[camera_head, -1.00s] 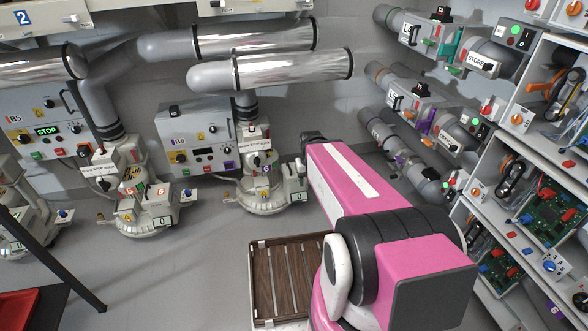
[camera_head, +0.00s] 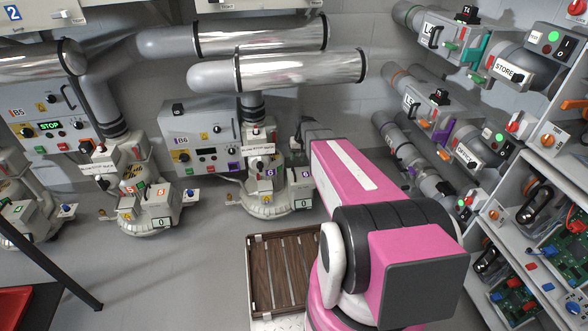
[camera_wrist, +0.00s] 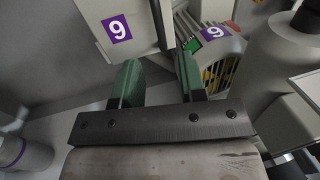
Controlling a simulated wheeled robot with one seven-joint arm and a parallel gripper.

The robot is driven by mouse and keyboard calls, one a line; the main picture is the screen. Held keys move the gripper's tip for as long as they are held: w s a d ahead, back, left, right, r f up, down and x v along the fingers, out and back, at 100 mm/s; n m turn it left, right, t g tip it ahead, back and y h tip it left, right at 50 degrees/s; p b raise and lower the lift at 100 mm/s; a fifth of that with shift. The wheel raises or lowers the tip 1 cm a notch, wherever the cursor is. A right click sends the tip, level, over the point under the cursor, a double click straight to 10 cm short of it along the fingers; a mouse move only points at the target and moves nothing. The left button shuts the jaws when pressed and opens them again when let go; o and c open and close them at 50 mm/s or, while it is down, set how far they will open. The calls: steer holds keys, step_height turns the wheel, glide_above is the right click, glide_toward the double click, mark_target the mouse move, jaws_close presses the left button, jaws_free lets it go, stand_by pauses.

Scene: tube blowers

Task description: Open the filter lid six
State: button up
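Blower six (camera_head: 262,205) stands on the floor left of my arm, with purple six labels on its light grey housing. A pale box-shaped part with a six label (camera_head: 296,173), likely the filter lid, sits at its right side, near my arm's end. In the wrist view, its labelled face (camera_wrist: 105,45) shows upside down, beyond the left finger. A second six label is on the rounded, slotted housing (camera_wrist: 225,65) behind the right finger. My gripper (camera_wrist: 158,82) has its green fingers apart, close to the pale part. No contact is clear, nor how far the lid is open.
Control box B6 (camera_head: 203,140) and silver pipes (camera_head: 300,70) are behind the blower. Blower five (camera_head: 145,210) stands to the left. A slatted wooden tray (camera_head: 253,275) is in front. Shelves (camera_head: 510,225) line the right. The floor between blower five and the tray is clear.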

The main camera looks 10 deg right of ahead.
mark_target(301, 175)
steer(key=f, duration=0.3)
steer(key=a+f, duration=0.1)
steer(key=f, duration=0.3)
steer(key=shift+a+f, duration=0.15)
steer(key=shift+a, duration=0.05)
jaws_close()
